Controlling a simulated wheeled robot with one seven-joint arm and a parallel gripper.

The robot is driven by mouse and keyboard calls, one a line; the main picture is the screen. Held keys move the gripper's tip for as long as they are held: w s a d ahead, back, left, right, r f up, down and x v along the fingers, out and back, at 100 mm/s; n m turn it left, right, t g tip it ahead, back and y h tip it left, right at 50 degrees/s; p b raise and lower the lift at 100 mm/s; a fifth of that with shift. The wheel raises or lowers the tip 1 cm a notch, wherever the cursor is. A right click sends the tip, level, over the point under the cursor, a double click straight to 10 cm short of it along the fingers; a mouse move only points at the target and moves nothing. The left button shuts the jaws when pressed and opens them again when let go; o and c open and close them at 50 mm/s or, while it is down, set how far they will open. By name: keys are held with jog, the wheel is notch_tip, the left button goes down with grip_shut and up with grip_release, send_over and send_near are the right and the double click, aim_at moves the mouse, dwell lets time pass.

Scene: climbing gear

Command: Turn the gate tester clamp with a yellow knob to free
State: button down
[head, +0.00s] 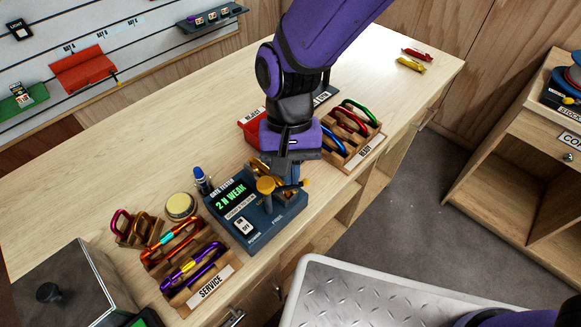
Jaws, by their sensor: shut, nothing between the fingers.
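The gate tester (262,232) is a dark blue box on the bench, with a green screen reading "2 N WEAK". A yellow knob (266,186) stands on its top near the right side. A dark lever with a yellow end (304,182) reaches to the right beside it. The word "FREE" is printed on the front right part of the top. My gripper (289,182) points down over the back right of the tester, close to the knob and lever. It is shut and empty. It hides part of the clamp, and I cannot tell whether it touches the lever.
A service rack (210,283) with coloured carabiners stands left of the tester. A ready rack (368,150) and a red reject bin (252,124) stand behind. A blue-capped bottle (201,180) and a round tin (181,206) are close by. The far right bench top is mostly clear.

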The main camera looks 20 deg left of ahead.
jog(key=shift+s+d+m, duration=0.15)
jog(key=shift+s+m, duration=0.05)
jog(key=shift+m, duration=0.3)
dwell(1.8)
jog(key=shift+w, duration=0.15)
dwell(0.6)
